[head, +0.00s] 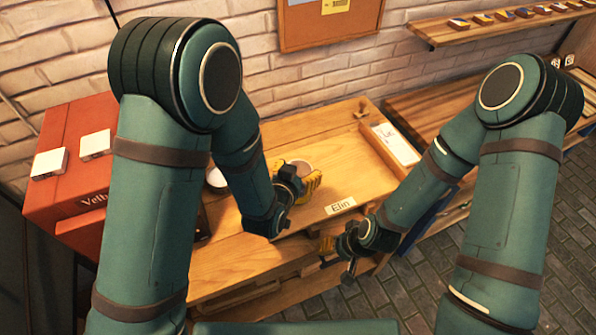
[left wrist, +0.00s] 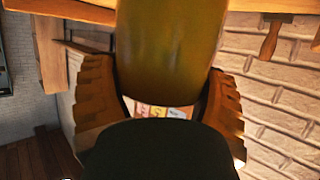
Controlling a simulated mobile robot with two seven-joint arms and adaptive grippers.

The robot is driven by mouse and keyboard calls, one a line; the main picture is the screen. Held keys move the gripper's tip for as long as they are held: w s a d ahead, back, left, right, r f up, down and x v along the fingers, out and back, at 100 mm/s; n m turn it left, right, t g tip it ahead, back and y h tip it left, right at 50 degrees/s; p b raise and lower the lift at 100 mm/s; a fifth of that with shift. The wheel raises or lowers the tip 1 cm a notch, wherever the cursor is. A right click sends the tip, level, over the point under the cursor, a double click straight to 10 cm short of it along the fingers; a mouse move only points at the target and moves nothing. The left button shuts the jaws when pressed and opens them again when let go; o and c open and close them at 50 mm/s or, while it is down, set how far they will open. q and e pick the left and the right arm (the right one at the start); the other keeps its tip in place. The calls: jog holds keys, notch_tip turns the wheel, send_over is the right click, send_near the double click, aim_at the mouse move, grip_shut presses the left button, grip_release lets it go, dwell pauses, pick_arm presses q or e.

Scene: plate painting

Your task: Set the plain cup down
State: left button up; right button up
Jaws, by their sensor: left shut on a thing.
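My left gripper (head: 308,180) is shut on a cup (head: 299,168) over the wooden workbench (head: 330,155). In the left wrist view the cup (left wrist: 170,45) is a smooth olive-brown wall with no pattern showing, with a finger on each side. Its underside and any gap to the bench top cannot be made out. My right gripper (head: 328,247) hangs low by the bench's front edge, its fingers small and partly hidden.
A pale round vessel (head: 216,178) stands left of my left forearm, partly hidden. A name label "Elin" (head: 340,206) lies near the front edge. A white labelled card (head: 397,143) lies at the bench's right. A red cabinet (head: 62,190) stands left.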

dwell(0.3)
pick_arm(q)
jog(key=o, duration=0.9)
jog(key=shift+f, duration=0.15)
jog(key=shift+c, duration=0.2)
jog(key=o, duration=0.3)
jog(key=shift+o, duration=0.2)
